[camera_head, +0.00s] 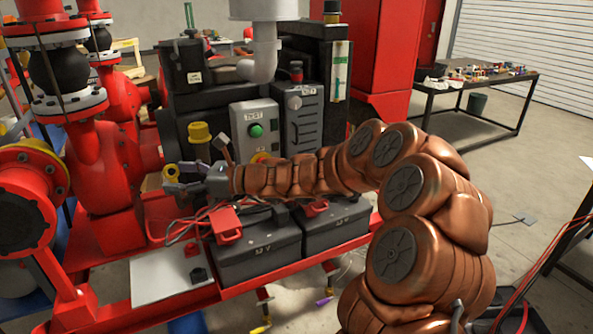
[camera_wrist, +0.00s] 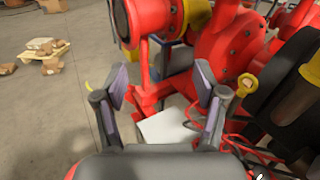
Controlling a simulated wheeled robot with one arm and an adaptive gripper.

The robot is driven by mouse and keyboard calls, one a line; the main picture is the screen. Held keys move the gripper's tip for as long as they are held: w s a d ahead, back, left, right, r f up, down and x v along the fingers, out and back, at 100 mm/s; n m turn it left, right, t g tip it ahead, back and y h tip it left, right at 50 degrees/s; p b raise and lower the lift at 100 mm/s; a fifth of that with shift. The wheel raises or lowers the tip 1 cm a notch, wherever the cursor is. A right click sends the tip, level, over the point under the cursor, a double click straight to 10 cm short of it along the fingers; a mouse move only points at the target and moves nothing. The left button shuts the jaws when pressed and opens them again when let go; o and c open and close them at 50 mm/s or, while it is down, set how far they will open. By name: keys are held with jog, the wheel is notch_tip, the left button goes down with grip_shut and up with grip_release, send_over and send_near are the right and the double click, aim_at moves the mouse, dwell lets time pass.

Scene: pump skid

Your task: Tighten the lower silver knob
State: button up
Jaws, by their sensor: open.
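No silver knob shows clearly enough for me to name it as the lower one. A small round pale part (camera_head: 295,103) sits on the grey vented box (camera_head: 303,125) in the head view; I cannot tell whether it is a knob. My gripper (camera_head: 177,181) is at the left end of my outstretched arm, in front of the red pump pipework and above the batteries. In the wrist view my gripper (camera_wrist: 160,85) has its two fingers wide apart with nothing between them. A yellow-rimmed round fitting (camera_wrist: 245,85) is just right of the right finger.
Red flanged pipes (camera_head: 100,150) stand at left. Black batteries (camera_head: 258,245) with red cables lie below my gripper. A grey box with a green button (camera_head: 256,131) stands behind my arm. A table with small parts (camera_head: 480,78) is at back right.

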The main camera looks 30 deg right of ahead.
jog(key=w+d+f+m+t+h, duration=0.4)
jog(key=w+d+m, duration=0.35)
jog(key=d, duration=0.45)
jog(key=w+d+f+m+t+h, duration=0.1)
jog(key=d+f+m+h, duration=0.3)
jog(key=d, duration=0.5)
jog(key=w+d+f+m+t+h+b, duration=0.1)
jog(key=d+f+m+h, duration=0.3)
jog(key=d+m, duration=0.3)
jog(key=d+f+m+t+h, duration=0.1)
jog(key=d+f+m+h, duration=0.3)
jog(key=d, duration=0.8)
jog(key=shift+w+d+f+m+t+b, duration=0.1)
jog(key=shift+w+f+m+t+b, duration=0.1)
jog(key=shift+f+m, duration=0.4)
jog(key=shift+w+d+f+m+t+b, duration=0.1)
jog(key=shift+w+f+m, duration=0.15)
jog(key=shift+f, duration=0.5)
jog(key=shift+d, duration=0.1)
jog(key=shift+w+d+p, duration=0.2)
jog(key=shift+w+p, duration=0.65)
jog(key=shift+w, duration=2.9)
